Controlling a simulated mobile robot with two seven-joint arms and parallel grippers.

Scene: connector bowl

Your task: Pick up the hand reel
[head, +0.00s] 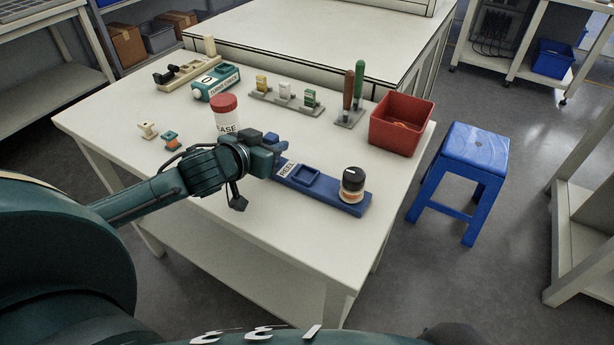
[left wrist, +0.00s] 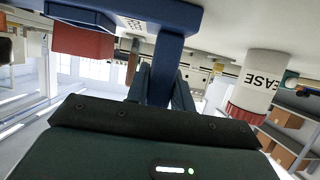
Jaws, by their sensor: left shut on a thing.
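The hand reel (head: 325,190) is a long blue piece with a REEL label and a raised rectangular frame, lying on the white table in the head view. A black-topped round jar-like part (head: 352,184) stands at its right end. My left gripper (head: 268,147) is at its left end. In the left wrist view, the hand reel (left wrist: 163,50) appears as a blue bar with an upright running down between the fingers (left wrist: 158,88), which are shut on it. I cannot tell whether it is clear of the table. My right gripper is out of view.
A red-lidded GREASE jar (head: 226,113) stands close behind my left gripper. A red bin (head: 401,124) is at the table's right edge. Screwdrivers (head: 353,88), small connectors on a rack (head: 285,95) and a teal case (head: 216,82) are farther back. The front of the table (head: 270,230) is bare.

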